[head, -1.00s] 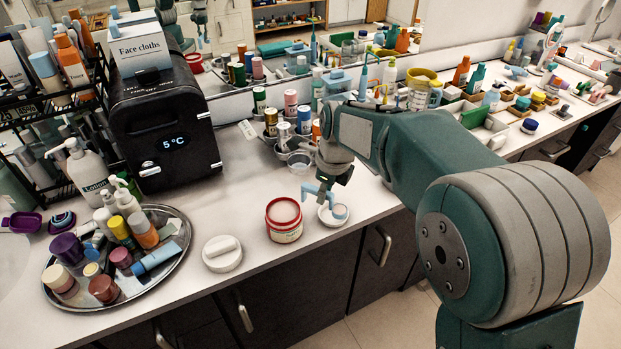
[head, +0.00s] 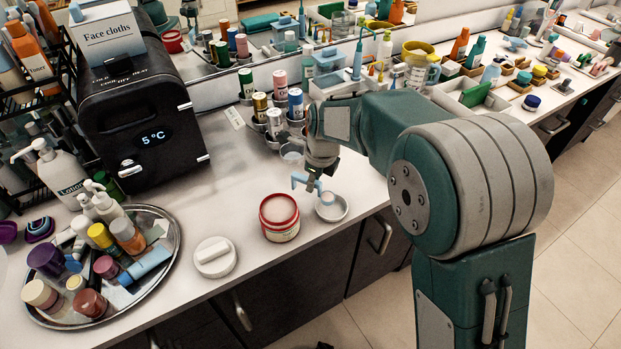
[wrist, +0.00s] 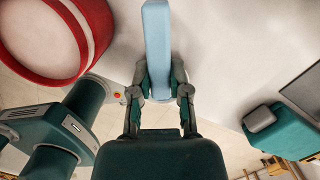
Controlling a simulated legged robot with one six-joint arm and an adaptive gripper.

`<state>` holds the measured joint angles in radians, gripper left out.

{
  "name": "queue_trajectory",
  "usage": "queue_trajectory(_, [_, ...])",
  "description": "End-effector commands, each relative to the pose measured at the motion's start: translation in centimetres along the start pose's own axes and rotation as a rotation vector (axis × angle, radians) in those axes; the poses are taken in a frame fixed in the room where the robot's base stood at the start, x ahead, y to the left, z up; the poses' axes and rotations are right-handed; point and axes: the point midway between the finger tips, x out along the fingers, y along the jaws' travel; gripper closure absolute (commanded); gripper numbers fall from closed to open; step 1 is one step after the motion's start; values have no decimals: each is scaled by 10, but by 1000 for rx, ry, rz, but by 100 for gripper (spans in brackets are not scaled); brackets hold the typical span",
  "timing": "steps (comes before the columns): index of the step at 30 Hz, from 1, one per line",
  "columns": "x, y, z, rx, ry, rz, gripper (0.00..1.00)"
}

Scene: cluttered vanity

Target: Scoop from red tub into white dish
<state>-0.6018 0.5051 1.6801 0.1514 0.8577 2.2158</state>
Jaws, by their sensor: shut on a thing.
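The red tub (head: 280,217) stands open near the counter's front edge, with a pale pinkish fill showing at its top. It also shows at the upper left of the wrist view (wrist: 84,62). The small pale dish (head: 340,211) sits just right of the tub. My gripper (wrist: 160,90) is shut on the light blue handle of a scoop (wrist: 157,40). In the head view the scoop (head: 304,182) reaches down to the dish, and its cup end is over or in it. I cannot tell whether they touch or what the cup holds.
A white lid with a bar handle (head: 215,257) lies left of the tub. A round metal tray (head: 165,262) with several bottles and jars is further left. A black cooler (head: 150,125) and several cans (head: 275,123) stand behind. Bare counter lies between cooler and tub.

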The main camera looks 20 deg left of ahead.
Motion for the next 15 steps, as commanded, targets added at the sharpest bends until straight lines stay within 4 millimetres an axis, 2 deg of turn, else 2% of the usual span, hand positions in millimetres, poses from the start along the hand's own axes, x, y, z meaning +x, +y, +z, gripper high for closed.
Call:
queue_trajectory(7, [2, 2, 10, -2, 5, -1, 100])
queue_trajectory(15, [2, 2, 8, -1, 3, -1, 100])
